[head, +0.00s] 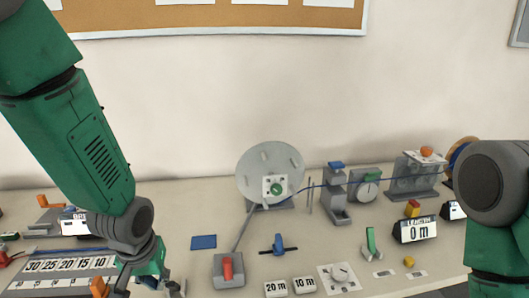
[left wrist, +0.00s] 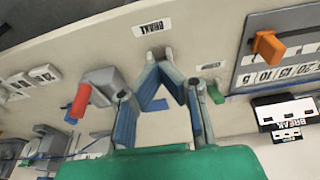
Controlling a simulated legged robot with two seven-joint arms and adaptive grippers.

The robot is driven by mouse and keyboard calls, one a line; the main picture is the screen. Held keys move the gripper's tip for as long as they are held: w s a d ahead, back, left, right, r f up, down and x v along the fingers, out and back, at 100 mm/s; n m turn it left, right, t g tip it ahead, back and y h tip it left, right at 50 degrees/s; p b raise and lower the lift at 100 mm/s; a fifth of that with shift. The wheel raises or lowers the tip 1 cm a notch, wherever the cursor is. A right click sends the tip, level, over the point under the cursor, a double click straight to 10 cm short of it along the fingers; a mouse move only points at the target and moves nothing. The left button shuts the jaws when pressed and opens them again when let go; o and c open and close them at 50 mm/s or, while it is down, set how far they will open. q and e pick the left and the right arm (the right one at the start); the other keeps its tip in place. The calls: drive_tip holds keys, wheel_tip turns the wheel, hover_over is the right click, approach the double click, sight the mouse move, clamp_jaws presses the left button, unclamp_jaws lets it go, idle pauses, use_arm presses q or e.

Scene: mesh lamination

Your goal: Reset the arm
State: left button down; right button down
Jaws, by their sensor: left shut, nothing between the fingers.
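My left gripper (head: 172,288) is low over the front of the bench, at the bottom edge of the head view. In the left wrist view its blue-padded fingers (left wrist: 160,55) are shut at the tips with nothing between them. They point at the bench top near a small printed label (left wrist: 152,28). A grey box with a red lever (head: 227,268) stands to the right of the gripper; the red lever also shows in the left wrist view (left wrist: 80,101). My right arm shows at the right edge of the head view, but its gripper is out of frame.
A numbered scale (head: 70,265) with an orange knob (head: 99,287) lies left of the left gripper. A grey reel disc (head: 270,172) stands at the back. A blue pad (head: 203,242), number blocks (head: 304,285) and a "0 m" display (head: 416,230) are to the right.

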use_arm(q)
drive_tip(key=s+a+f+m+g+b, duration=0.2)
drive_tip(key=s+f+b, duration=0.5)
drive_tip(key=s+f, duration=1.7)
wheel_tip(320, 180, down, 4)
drive_tip(key=shift+a+r+m+h+b, duration=0.2)
drive_tip(key=shift+a+m+h+b, duration=0.1)
drive_tip(key=shift+a+m, duration=0.15)
drive_tip(key=shift+w+d, duration=0.1)
